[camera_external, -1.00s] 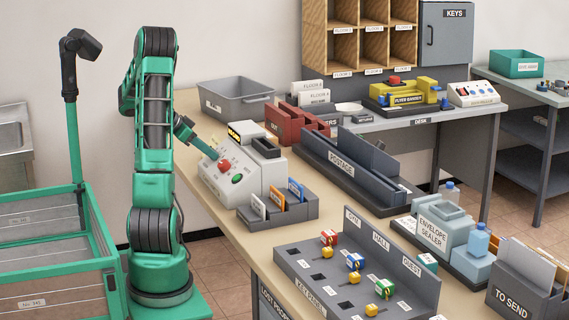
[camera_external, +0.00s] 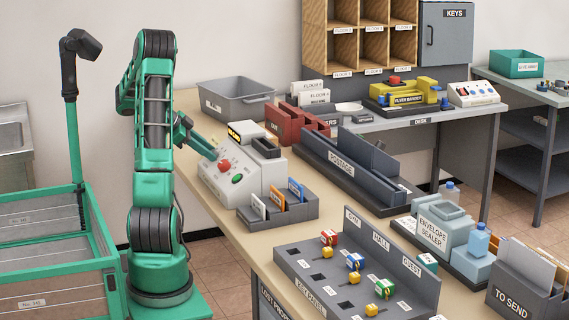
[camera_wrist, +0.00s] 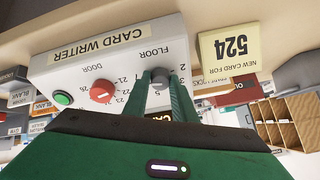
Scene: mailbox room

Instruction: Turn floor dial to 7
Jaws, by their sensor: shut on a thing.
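The card writer (camera_external: 227,178) is a light grey sloped console on the desk's left part. In the wrist view, upside down, its panel (camera_wrist: 95,62) reads CARD WRITER, FLOOR and DOOR. The floor dial (camera_wrist: 159,76) is a small grey knob ringed by numbers. My gripper (camera_wrist: 159,84) has one finger on each side of it and is shut on it. In the outside view my gripper (camera_external: 211,153) reaches the panel's upper part and hides the dial. The fingers cover some numbers; I cannot tell where the dial points.
The red door dial (camera_wrist: 103,92) and a green button (camera_wrist: 63,98) sit beside the floor dial. A sign (camera_wrist: 229,52) reads NEW CARD FOR 524. A card rack (camera_external: 278,208) stands in front of the writer, with red trays (camera_external: 297,121) behind it.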

